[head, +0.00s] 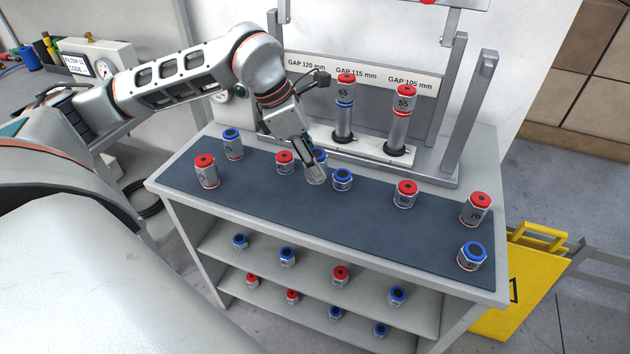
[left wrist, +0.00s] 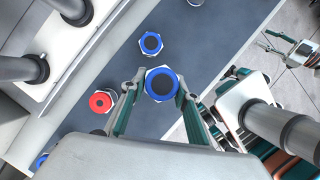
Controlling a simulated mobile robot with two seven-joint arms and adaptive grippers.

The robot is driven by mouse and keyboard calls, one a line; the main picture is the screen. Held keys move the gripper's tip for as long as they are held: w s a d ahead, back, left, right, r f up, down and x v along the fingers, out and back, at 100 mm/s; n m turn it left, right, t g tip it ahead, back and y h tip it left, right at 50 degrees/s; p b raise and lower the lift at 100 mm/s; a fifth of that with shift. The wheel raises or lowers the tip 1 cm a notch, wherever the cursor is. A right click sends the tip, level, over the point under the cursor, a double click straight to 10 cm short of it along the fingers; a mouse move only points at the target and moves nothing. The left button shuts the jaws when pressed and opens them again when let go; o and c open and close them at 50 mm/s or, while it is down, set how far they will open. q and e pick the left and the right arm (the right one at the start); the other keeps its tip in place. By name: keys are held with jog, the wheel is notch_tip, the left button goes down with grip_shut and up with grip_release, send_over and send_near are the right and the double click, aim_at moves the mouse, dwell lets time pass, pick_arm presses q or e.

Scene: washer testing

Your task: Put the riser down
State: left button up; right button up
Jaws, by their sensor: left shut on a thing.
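My left gripper (head: 316,178) is shut on a blue-topped riser (head: 320,155), low over the dark mat (head: 255,192). In the left wrist view the riser's blue rim and dark top (left wrist: 161,84) sit between the two fingertips (left wrist: 160,92). Its foot is hidden, so I cannot tell whether it touches the mat. A red-topped riser (head: 285,163) stands to its left and another blue-topped riser (head: 342,180) to its right, close by. In the left wrist view my right gripper (left wrist: 263,38) appears at the upper right, fingers apart, away from the bench.
Behind the mat, a fixture with gap labels holds stacks marked 65 (head: 344,110) and 55 (head: 401,122). Red-topped risers 50 (head: 406,194) and 70 (head: 476,209) and a blue-topped one (head: 472,256) stand right. More risers are on the shelves below. The mat's front middle is clear.

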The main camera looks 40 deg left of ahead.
pick_arm(q)
jog(key=shift+f, duration=0.6)
notch_tip(320, 180, down, 4)
jog(key=shift+f+b, duration=0.1)
jog(key=shift+b, duration=0.2)
jog(key=shift+f, duration=0.15)
jog(key=o, duration=1.3)
jog(key=shift+o, duration=0.2)
